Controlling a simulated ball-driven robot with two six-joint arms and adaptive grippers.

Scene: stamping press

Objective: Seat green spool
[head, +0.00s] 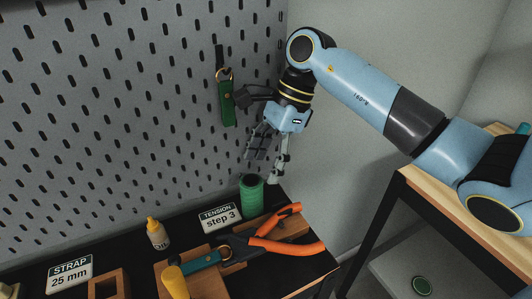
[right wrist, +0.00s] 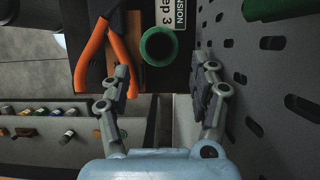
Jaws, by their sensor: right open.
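The green spool (head: 251,190) stands upright on the dark bench at its back right, close to the pegboard. In the right wrist view the spool (right wrist: 158,45) shows from above as a green ring with a dark centre, beyond the fingertips. My right gripper (head: 267,163) is open and empty, just above the spool with its fingers pointing down. In the right wrist view the fingers of the right gripper (right wrist: 163,82) are spread apart, and the spool lies ahead of the gap, not between them. My left gripper is out of view.
A "TENSION step 3" card (head: 220,216) and an orange-handled tool (head: 287,246) lie near the spool. A small bottle (head: 157,234) and wooden blocks (head: 108,284) are farther left. A green tag (head: 227,103) hangs on the pegboard (head: 120,110) beside my right wrist.

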